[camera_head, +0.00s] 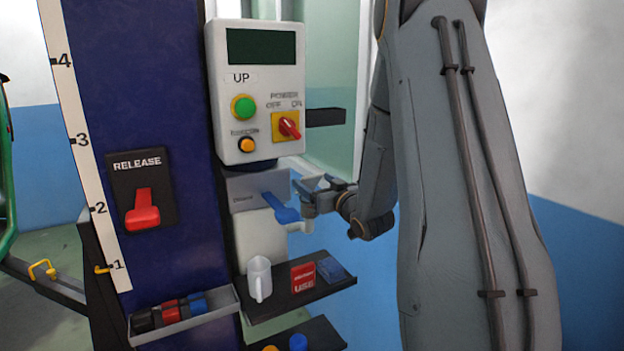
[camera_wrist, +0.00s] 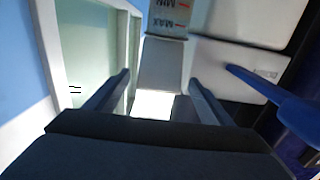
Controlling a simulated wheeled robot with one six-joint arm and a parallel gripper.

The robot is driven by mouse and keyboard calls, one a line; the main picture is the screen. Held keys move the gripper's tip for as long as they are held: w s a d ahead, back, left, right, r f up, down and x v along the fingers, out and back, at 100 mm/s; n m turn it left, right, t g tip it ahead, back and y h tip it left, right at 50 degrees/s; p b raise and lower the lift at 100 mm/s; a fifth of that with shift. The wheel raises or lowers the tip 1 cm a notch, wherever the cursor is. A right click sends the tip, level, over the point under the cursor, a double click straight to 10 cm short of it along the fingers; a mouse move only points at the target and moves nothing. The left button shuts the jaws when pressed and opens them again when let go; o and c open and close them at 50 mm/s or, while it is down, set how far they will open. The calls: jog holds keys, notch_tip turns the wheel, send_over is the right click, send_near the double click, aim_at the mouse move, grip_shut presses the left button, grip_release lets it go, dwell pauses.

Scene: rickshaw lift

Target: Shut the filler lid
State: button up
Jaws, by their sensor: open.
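My gripper (camera_head: 316,190) is open in the head view, just right of the blue lever on the grey block under the control box. In the wrist view its two dark fingers (camera_wrist: 160,92) are spread apart. A pale grey flap (camera_wrist: 162,65), which looks like the filler lid, shows between and beyond the fingers, below a strip marked MIN and MAX (camera_wrist: 170,16). I cannot tell whether the fingers touch it, or how far it stands open. In the head view the lid is not clear behind my gripper. The blue lever (camera_head: 281,208) also shows at the right of the wrist view (camera_wrist: 275,95).
The control box (camera_head: 258,95) with its red power switch (camera_head: 289,127) is above my gripper. A red release lever (camera_head: 143,211) is on the blue column.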

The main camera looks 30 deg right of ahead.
jog(key=shift+w, duration=0.95)
jog(key=shift+c, duration=0.3)
jog(key=shift+a, duration=0.1)
jog(key=c, duration=1.5)
jog(key=shift+o, duration=0.2)
